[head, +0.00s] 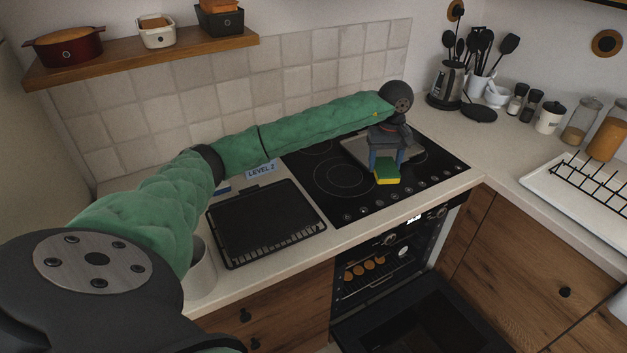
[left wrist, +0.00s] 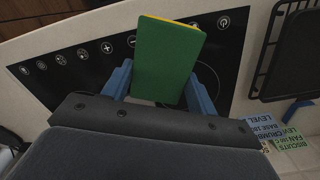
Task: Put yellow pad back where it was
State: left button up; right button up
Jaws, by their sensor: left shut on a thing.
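The yellow pad (head: 387,171) is a small sponge-like block with a green face and a yellow side. My left gripper (head: 386,158) is shut on it and holds it over the front part of the black cooktop (head: 336,181). In the left wrist view the pad (left wrist: 166,60) stands between the two blue fingers, its green face towards the camera and a thin yellow edge at the top. Whether it touches the cooktop cannot be told. My right gripper is not in view.
A black rack on a tray (head: 265,222) lies left of the cooktop, with a "LEVEL 2" label behind it. The oven door (head: 425,318) hangs open below. A kettle (head: 447,88) and utensils stand at the back right. A white tray with a wire rack (head: 565,192) is at right.

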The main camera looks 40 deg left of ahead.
pick_arm(q)
jog(key=a, duration=0.4)
send_over(334, 190)
jog(key=shift+n, duration=0.3)
jog(key=f, duration=0.6)
jog(key=shift+w+d+p, duration=0.25)
jog(key=shift+d+p, duration=0.15)
jog(key=shift+s+a+f, duration=0.2)
jog(key=shift+a+f, duration=0.1)
jog(key=shift+a, duration=0.1)
jog(key=shift+f, duration=2)
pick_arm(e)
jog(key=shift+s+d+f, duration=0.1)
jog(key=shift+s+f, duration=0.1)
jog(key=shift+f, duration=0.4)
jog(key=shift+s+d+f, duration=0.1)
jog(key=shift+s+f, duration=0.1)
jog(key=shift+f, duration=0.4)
pick_arm(q)
jog(key=shift+f, duration=0.1)
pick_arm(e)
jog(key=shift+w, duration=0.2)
